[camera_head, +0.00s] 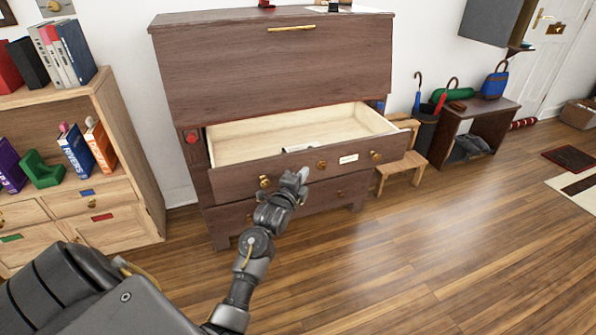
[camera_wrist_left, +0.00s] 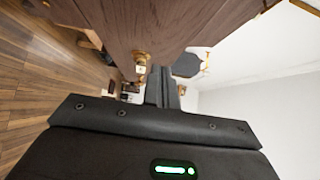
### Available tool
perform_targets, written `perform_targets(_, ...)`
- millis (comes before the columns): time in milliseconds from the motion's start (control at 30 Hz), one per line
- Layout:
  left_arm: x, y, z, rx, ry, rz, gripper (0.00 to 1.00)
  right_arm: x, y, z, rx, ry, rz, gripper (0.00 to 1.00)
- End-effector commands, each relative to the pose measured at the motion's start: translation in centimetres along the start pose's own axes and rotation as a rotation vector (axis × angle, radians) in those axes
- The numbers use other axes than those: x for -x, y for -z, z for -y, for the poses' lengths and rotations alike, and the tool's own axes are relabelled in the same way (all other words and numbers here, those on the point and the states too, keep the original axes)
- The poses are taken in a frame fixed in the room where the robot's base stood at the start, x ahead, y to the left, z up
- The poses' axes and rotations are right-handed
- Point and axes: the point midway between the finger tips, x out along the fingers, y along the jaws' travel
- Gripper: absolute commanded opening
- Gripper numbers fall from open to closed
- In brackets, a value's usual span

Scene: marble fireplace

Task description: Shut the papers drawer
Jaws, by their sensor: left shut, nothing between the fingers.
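The papers drawer (camera_head: 232,178) is the wide top drawer of a dark wooden bureau (camera_head: 270,68). In the left wrist view the shut fingers (camera_wrist_left: 162,82) are beside dark wood with a brass knob (camera_wrist_left: 140,57). My right gripper is not in view.
A lower drawer (camera_head: 330,190) sits shut beneath. A light wooden shelf (camera_head: 125,140) with books stands to the left. A step stool (camera_head: 400,165), an umbrella stand (camera_head: 425,128) and a bench (camera_head: 478,125) are to the right. The wooden floor in front is clear.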

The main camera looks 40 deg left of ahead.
Motion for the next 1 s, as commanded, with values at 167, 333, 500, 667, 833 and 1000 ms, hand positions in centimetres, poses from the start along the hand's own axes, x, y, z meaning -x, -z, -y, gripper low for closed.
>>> perform_targets(167, -1.5, -2.0, -0.1, -0.002, 0.0, 0.005, 0.0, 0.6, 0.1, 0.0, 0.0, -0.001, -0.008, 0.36)
perform_targets(333, -2.1, -2.6, 0.0, -0.002, 0.0, 0.003, 0.0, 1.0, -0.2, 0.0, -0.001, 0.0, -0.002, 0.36)
perform_targets(500, -2.2, -2.7, 0.0, -0.001, 0.0, 0.003, 0.0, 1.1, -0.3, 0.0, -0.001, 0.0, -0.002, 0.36)
perform_targets(667, -2.2, -2.7, 0.0, -0.001, 0.0, 0.003, 0.0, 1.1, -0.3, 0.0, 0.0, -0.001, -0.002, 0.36)
perform_targets(833, -2.5, -3.0, -0.1, -0.002, -0.001, 0.004, 0.0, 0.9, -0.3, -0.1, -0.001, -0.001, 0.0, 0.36)
perform_targets(1000, -3.9, -4.5, -0.1, -0.006, 0.0, 0.005, 0.0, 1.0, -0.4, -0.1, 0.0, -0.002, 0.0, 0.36)
